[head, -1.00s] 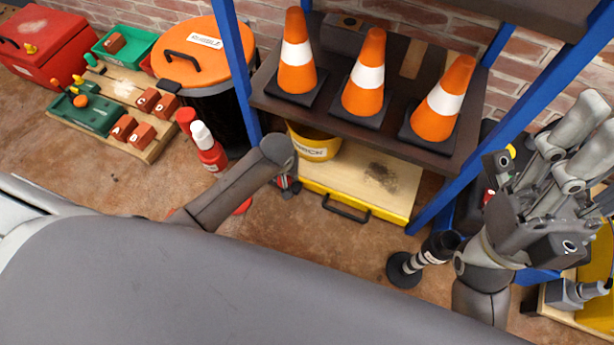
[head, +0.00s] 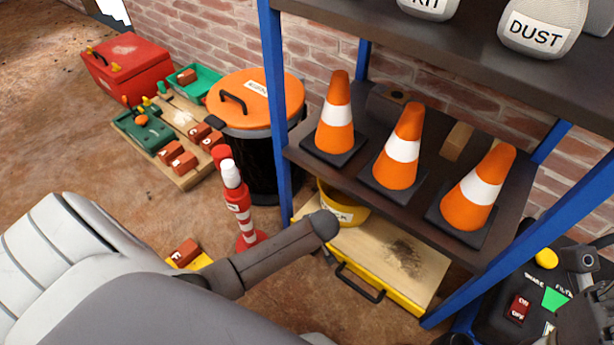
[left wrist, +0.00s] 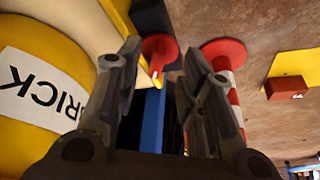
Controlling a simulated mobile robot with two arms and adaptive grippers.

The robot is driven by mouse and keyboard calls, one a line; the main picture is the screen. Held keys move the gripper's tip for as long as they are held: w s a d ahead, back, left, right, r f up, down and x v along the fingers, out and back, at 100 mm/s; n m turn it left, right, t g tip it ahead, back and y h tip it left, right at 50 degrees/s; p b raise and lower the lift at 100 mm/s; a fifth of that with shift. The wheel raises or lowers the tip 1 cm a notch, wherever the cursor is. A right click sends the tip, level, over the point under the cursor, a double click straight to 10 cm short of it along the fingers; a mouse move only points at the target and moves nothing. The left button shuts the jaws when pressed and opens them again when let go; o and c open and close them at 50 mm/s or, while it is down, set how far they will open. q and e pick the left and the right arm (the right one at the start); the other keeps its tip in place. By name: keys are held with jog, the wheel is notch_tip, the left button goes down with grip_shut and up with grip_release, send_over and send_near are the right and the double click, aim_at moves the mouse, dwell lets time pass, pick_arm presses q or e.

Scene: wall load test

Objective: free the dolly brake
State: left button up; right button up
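A low wooden platform with a yellow front edge (head: 400,300) and a black handle sits under the shelf; it looks like the dolly. A yellow bucket (head: 345,208) stands on it, and its BRICK label shows in the left wrist view (left wrist: 45,95). My left arm reaches to the platform's left front corner; its gripper is mostly hidden in the head view. In the left wrist view my left gripper (left wrist: 163,68) is open, with a red disc (left wrist: 160,46) with a pale tip just beyond the fingers. It may be the brake. My right gripper (head: 590,305) is partly cut off at the right edge.
A blue shelf post (head: 275,120) and a red-and-white post (head: 240,205) stand close to my left arm. Orange cones (head: 402,150) stand on the shelf above. An orange-lidded bin (head: 255,100) is behind. A black panel with coloured buttons (head: 520,308) is at right.

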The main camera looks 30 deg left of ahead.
pick_arm(q)
jog(key=shift+b+x, duration=0.9)
jog(key=shift+x, duration=1.05)
jog(key=shift+c, duration=0.3)
grip_shut()
